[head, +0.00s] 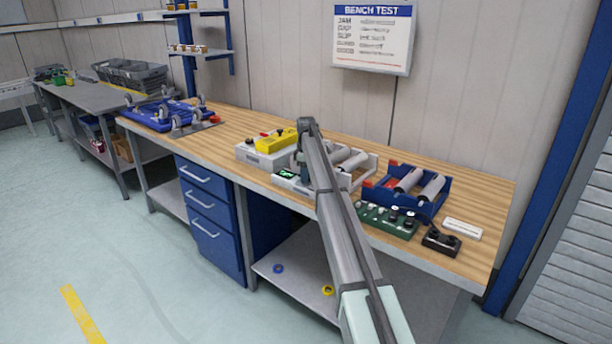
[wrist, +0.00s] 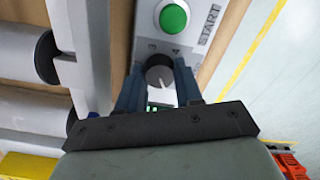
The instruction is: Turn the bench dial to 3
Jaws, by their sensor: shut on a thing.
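The bench dial (wrist: 158,76) is a round dark knob with a white pointer line, on a light grey control panel (wrist: 143,35). In the wrist view the pointer runs toward the bottom of the picture, slightly right. In the head view my arm hides the dial, and the display (head: 286,174) glows green.
A green START button (wrist: 174,18) sits just above the dial in the wrist view. Rollers (wrist: 28,55) lie to its left. On the wooden bench (head: 465,262), a yellow-topped box (head: 254,156) and a blue roller tray (head: 430,203) flank my arm.

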